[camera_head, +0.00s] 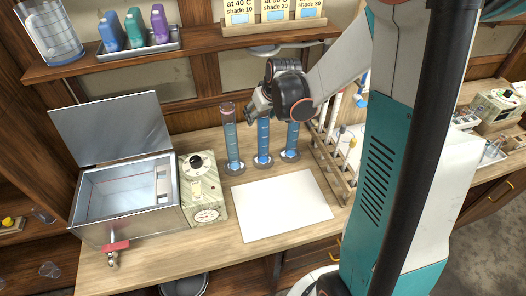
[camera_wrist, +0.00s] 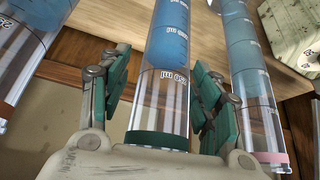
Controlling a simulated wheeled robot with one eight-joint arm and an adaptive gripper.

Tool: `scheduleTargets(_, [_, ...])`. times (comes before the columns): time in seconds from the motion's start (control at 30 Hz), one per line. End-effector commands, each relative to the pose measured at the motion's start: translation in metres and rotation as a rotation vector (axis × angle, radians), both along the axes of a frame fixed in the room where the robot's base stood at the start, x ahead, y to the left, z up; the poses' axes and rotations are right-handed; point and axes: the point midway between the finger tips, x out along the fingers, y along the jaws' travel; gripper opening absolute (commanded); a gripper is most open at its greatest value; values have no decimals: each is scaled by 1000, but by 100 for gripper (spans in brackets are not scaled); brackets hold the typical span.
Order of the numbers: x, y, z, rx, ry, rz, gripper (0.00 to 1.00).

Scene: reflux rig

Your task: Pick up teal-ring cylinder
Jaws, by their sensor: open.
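The teal-ring cylinder (camera_wrist: 168,40) is a clear graduated tube of blue liquid with a dark teal band at its rim. In the head view it is the middle of three standing cylinders (camera_head: 263,143). My gripper (camera_wrist: 160,78) is open, with one finger on each side of this cylinder's upper part; I see gaps beside the glass. In the head view my gripper (camera_head: 261,106) is at the cylinder's top and hides its rim.
A pink-ring cylinder (camera_head: 231,145) stands close on the left, and another cylinder (camera_head: 291,140) close on the right. A white mat (camera_head: 283,205) lies in front. A metal bath (camera_head: 128,205), a dial unit (camera_head: 203,188) and a wooden rack (camera_head: 330,165) flank the area.

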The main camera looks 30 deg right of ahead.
Motion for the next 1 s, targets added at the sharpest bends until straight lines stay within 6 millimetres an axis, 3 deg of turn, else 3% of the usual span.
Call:
scheduleTargets(0.27, [1,0,-2,0,0,0,58])
scheduleTargets(0.5, [1,0,-2,0,0,0,3])
scheduleTargets(0.53, [1,0,-2,0,0,0,0])
scheduleTargets(1.0, [1,0,0,0,0,0,0])
